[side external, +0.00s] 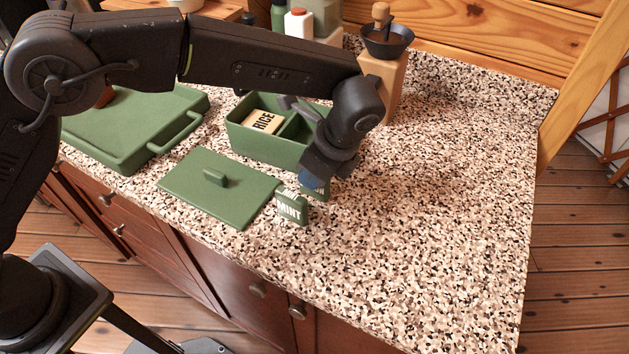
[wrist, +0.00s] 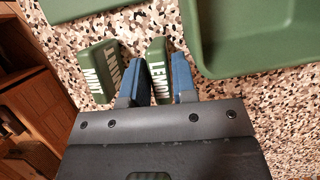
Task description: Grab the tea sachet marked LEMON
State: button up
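The green LEMON sachet (wrist: 159,75) stands on the speckled counter, between the two blue fingers of my gripper (wrist: 163,76) in the wrist view. The fingers are apart, one on each side of it; I see no clear grip on it. In the side view my gripper (side external: 316,178) is low over the counter and hides most of this sachet. A second green sachet, marked MINT (wrist: 97,76), stands just left of the left finger; it also shows in the side view (side external: 291,208), in front of my gripper.
A green compartment box (side external: 262,147) holding a RICE block (side external: 264,121) stands close behind my gripper. A flat green lid (side external: 215,190) lies left of the sachets, and a large green case (side external: 130,125) farther left. A wooden block (side external: 383,80) stands behind. The counter's right side is clear.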

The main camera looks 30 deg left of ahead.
jog(key=shift+x, duration=0.9)
grip_shut()
jog(key=shift+r, duration=0.15)
